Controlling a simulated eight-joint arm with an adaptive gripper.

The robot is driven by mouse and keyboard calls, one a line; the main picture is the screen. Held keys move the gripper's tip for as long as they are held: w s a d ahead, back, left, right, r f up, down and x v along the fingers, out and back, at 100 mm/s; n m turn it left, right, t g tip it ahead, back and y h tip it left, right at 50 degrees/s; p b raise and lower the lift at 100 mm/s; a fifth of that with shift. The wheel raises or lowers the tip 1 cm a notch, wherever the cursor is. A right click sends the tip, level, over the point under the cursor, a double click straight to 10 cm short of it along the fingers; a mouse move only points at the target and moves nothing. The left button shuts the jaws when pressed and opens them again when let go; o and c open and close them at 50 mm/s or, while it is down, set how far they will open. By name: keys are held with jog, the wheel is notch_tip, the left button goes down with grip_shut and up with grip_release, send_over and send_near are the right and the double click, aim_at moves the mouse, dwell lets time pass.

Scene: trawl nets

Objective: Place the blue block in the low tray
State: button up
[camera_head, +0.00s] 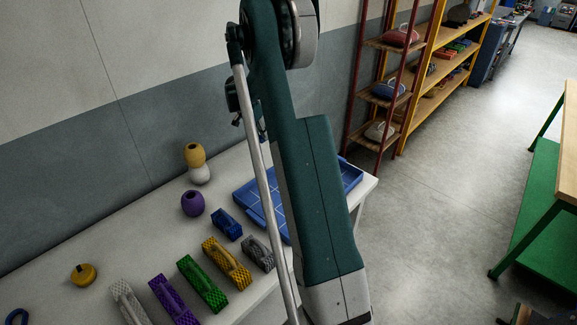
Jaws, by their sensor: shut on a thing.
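A small dark blue block (227,223) with a textured surface lies on the pale table, left of the tray's near corner. It appears to rest on the tabletop, apart from the tray. The low blue tray (245,195) has a shallow rim and pale lines on its floor. It lies near the table's right end. My arm crosses in front of the tray and hides its middle. My gripper cannot be made out in this view, nor what it may hold.
Grey (258,253), yellow (227,264), green (202,284), purple (174,299) and white (129,302) blocks lie in a slanting row. A purple pot (192,204), a yellow-and-white stack (197,164) and a yellow round piece (84,275) stand behind them. Shelves (402,95) stand beyond the table.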

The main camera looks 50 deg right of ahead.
jog(key=s+a, duration=0.9)
jog(key=s, duration=0.5)
jog(key=s+a, duration=1)
jog(key=s, duration=0.4)
jog(key=shift+a+r, duration=0.3)
jog(key=shift+r, duration=0.1)
jog(key=shift+s, duration=0.1)
jog(key=b, duration=0.1)
send_over(279, 206)
jog(key=a, duration=0.2)
jog(key=shift+d+f, duration=0.15)
jog(key=shift+f, duration=2.8)
jog(key=shift+f, duration=0.1)
jog(key=shift+f+b, duration=0.5)
jog(key=shift+f, duration=1.45)
jog(key=shift+f, duration=0.15)
